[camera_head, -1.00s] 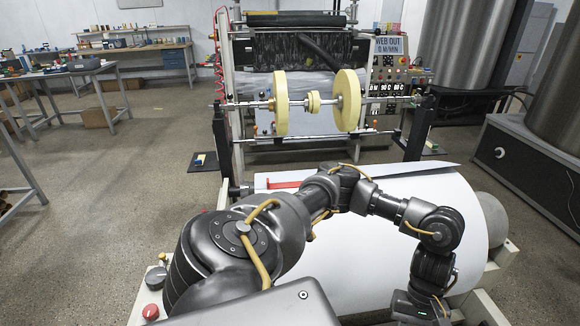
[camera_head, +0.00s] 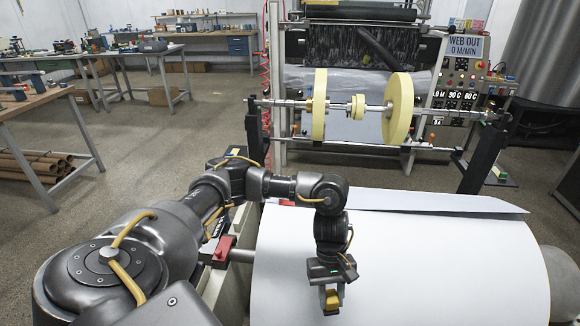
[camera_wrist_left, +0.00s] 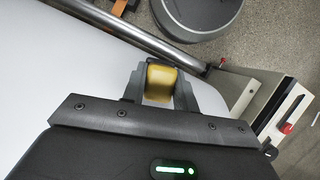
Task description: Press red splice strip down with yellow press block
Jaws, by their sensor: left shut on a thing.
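My left gripper (camera_head: 331,290) points down over the left part of the large white paper roll (camera_head: 430,260). It is shut on the yellow press block (camera_head: 332,300), which also shows between the fingers in the left wrist view (camera_wrist_left: 160,82). I cannot tell whether the block touches the paper. Only a short piece of the red splice strip (camera_head: 287,203) shows in the head view, at the roll's far left edge behind my left arm. The arm hides the rest. The strip lies farther back than the gripper. My right gripper is not in view.
A loose white paper flap (camera_head: 440,202) lies along the roll's far edge. Behind it stands a machine with a shaft carrying cream discs (camera_head: 398,108). A red part (camera_head: 222,247) sits on the frame left of the roll. The roll's right side is clear.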

